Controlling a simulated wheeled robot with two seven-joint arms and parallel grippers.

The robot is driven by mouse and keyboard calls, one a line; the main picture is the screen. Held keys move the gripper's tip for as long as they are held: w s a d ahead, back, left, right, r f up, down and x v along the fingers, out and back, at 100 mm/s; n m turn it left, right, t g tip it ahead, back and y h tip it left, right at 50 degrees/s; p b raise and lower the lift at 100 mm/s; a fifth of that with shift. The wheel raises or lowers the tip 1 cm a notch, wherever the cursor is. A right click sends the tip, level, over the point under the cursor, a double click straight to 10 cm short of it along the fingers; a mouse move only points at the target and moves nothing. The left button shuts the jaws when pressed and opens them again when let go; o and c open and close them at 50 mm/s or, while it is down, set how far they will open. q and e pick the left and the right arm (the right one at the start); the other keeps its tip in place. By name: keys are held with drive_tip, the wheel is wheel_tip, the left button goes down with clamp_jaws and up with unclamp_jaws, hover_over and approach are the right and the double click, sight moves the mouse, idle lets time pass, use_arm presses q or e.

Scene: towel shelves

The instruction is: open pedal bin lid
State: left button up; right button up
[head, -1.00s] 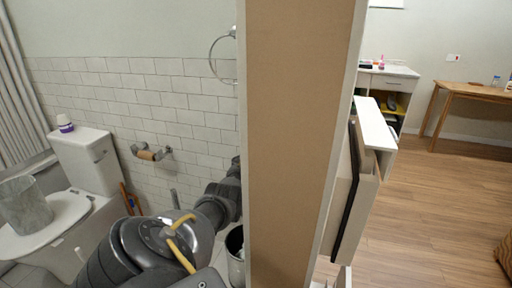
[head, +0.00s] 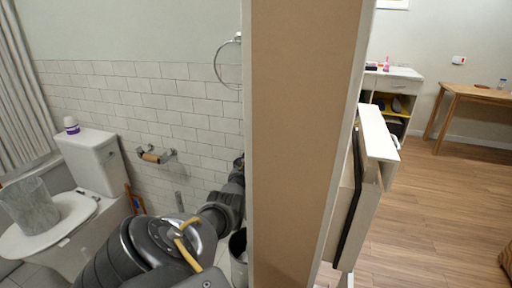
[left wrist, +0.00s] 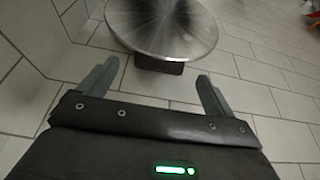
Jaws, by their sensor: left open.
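In the left wrist view, a round brushed-metal object (left wrist: 165,22), which looks like the pedal bin, is at the top, with a dark block like a pedal (left wrist: 158,65) at its near edge. My left gripper (left wrist: 157,72) is open and empty, its fingers either side of that block, low over the tiled floor. I cannot tell whether it touches the block. In the head view, a grey bin with a dark rim (head: 238,262) shows partly beside the wall edge; I cannot tell if it is the same one. My left fingertips are hidden there. My right gripper is not in view.
A wall end (head: 300,140) stands close in front, splitting the view. At left are a toilet (head: 92,165) with a glass-like container (head: 28,205) on it and a paper holder (head: 152,156). At right, a white unit (head: 378,135) stands beside open wooden floor.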

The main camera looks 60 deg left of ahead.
use_arm(q)
drive_tip(key=p+v, duration=0.2)
drive_tip(key=v, duration=0.6)
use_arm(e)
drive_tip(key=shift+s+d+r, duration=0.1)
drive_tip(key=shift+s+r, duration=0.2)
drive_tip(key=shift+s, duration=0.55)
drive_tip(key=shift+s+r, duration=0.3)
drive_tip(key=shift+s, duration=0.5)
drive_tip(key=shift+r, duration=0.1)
